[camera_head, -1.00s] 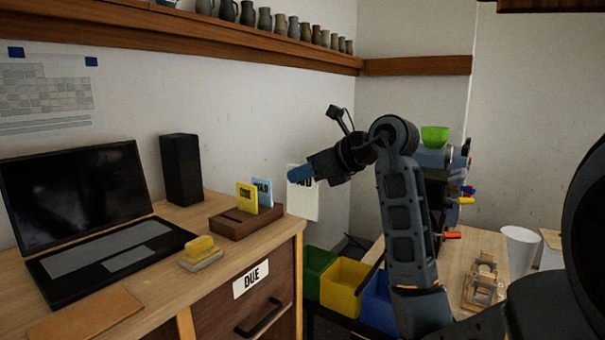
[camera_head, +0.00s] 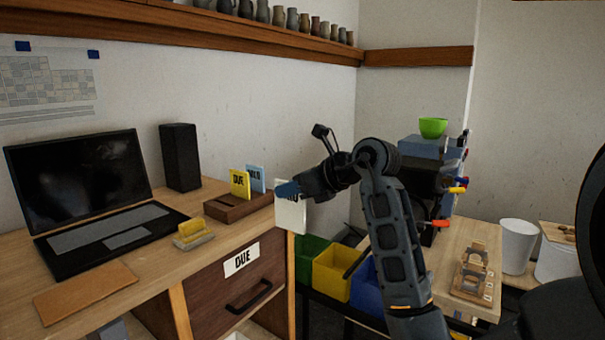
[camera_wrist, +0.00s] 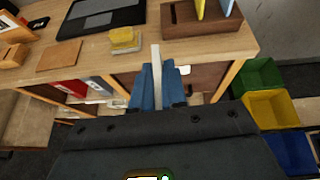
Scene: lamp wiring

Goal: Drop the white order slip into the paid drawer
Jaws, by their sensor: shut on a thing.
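My gripper (camera_head: 287,190) has blue fingers and is shut on the white order slip (camera_head: 291,216). The slip hangs upright beside the desk's right front corner, above drawer height. In the wrist view, the slip (camera_wrist: 155,58) shows edge-on between the blue fingertips (camera_wrist: 157,82), in front of the desk edge. The desk drawer (camera_head: 241,287) carries a white DUE label (camera_head: 241,259) and a dark handle, and looks shut. I see no drawer with a readable PAID label.
A wooden holder (camera_head: 232,209) on the desk holds a yellow DUE card (camera_head: 239,184) and a light blue card (camera_head: 256,178). A laptop (camera_head: 85,190), speaker (camera_head: 180,157) and yellow sponge (camera_head: 191,227) stand nearby. Green, yellow (camera_head: 333,273) and blue bins sit right of the desk.

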